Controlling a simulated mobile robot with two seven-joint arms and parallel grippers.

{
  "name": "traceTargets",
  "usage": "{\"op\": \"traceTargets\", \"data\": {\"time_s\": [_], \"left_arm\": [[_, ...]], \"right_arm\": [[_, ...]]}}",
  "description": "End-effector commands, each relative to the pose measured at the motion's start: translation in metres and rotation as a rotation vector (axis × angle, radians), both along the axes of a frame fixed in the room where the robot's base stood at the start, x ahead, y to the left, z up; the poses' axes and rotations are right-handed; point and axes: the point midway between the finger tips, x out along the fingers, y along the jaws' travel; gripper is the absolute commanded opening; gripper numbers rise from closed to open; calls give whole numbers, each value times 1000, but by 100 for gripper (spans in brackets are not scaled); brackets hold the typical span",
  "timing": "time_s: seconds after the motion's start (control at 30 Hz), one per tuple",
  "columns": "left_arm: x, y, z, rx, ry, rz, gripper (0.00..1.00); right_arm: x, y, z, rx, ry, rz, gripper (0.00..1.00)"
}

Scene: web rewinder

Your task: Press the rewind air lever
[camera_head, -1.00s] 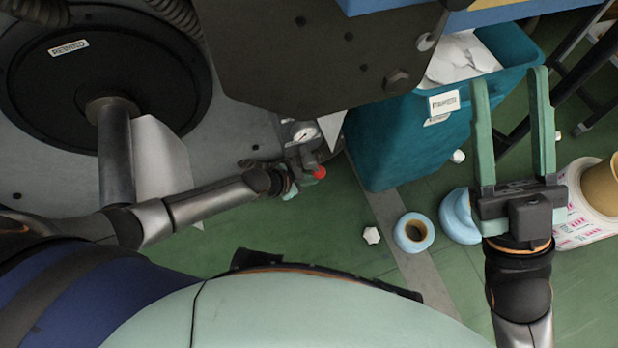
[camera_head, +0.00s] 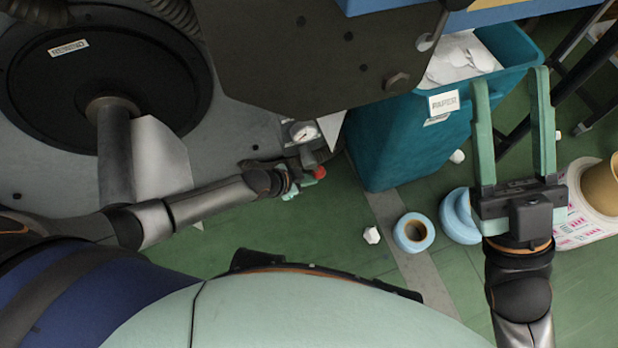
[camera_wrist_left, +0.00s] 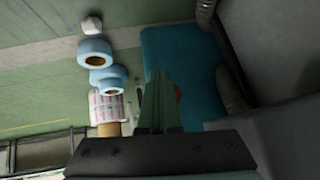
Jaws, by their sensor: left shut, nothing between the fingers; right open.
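A small red knob (camera_head: 320,172), which looks like the end of the rewind air lever, sits below a round white gauge (camera_head: 304,131) at the machine's lower edge. My left gripper (camera_head: 309,180) is right beside the red knob, and its arm partly hides the fittings there. In the left wrist view its green fingers (camera_wrist_left: 158,98) are together and empty, with a bit of red (camera_wrist_left: 178,94) just to their right, partly hidden behind them. I cannot tell whether they touch. My right gripper (camera_head: 512,130) is open and empty, well to the right.
A teal bin (camera_head: 410,145) with white waste stands right of the gauge. A dark machine plate (camera_head: 310,60) hangs above. Blue tape rolls (camera_head: 413,232) and a printed roll (camera_head: 598,195) lie on the green floor. A large black disc (camera_head: 60,100) with a shaft is at left.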

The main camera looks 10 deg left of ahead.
Motion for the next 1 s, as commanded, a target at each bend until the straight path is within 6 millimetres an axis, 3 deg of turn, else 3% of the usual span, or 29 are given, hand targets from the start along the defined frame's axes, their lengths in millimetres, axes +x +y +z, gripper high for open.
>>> {"op": "traceTargets", "data": {"time_s": [0.27,0.7,1.0], "left_arm": [[-2,2,6,-1,-2,0,0],[-46,38,71,1,1,-1,0],[-64,53,92,0,0,0,0]], "right_arm": [[0,0,6,2,0,1,50],[-3,-4,66,-1,-39,-10,50],[-3,-9,81,-15,-59,-47,50]]}}
